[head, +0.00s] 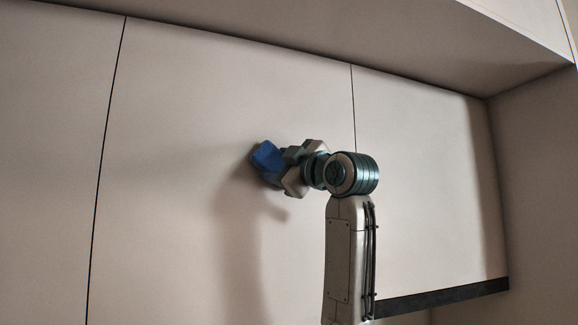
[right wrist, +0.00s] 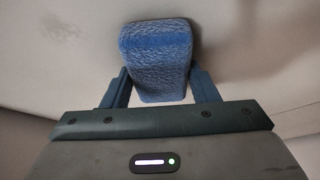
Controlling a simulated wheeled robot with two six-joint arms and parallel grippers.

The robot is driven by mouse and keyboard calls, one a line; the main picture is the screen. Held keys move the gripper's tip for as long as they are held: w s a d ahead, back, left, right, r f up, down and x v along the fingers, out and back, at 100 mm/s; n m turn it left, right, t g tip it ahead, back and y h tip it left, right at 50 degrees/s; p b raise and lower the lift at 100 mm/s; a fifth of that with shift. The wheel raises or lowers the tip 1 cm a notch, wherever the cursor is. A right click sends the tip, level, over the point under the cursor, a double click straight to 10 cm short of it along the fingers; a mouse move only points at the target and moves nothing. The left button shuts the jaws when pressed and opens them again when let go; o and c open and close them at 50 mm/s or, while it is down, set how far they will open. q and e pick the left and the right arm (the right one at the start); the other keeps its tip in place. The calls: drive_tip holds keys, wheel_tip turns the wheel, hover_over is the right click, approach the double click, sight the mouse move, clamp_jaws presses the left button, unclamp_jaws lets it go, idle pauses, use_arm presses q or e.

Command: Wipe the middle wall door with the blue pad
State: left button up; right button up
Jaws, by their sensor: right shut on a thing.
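The middle wall door (head: 200,100) is a plain pale panel between two dark vertical seams in the head view. My right gripper (head: 272,166) is in front of this door, right of its centre. It is shut on the blue pad (head: 266,156). In the right wrist view the blue pad (right wrist: 157,55) sits between the two blue fingers, with a textured face showing. The pad is at or very close to the door surface; I cannot tell if it touches. My left gripper is not in view.
A left door panel (head: 50,130) and a right door panel (head: 430,170) flank the middle one. An overhanging surface (head: 400,35) runs along the top, and a side wall (head: 540,150) stands at the right. A dark strip (head: 440,297) runs under the right panel.

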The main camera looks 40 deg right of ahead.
drive_tip(key=shift+d+r, duration=0.25)
drive_tip(key=shift+r, duration=0.95)
drive_tip(key=shift+d, duration=0.15)
drive_tip(key=shift+s+d, duration=1.4)
drive_tip(key=shift+d, duration=4)
drive_tip(key=shift+w+a, duration=0.45)
drive_tip(key=shift+a, duration=1.5)
drive_tip(key=shift+w+a, duration=0.5)
drive_tip(key=shift+a, duration=1.45)
drive_tip(key=shift+w+a, duration=0.45)
drive_tip(key=shift+a, duration=1.5)
drive_tip(key=shift+s+d, duration=0.1)
drive_tip(key=shift+d, duration=0.05)
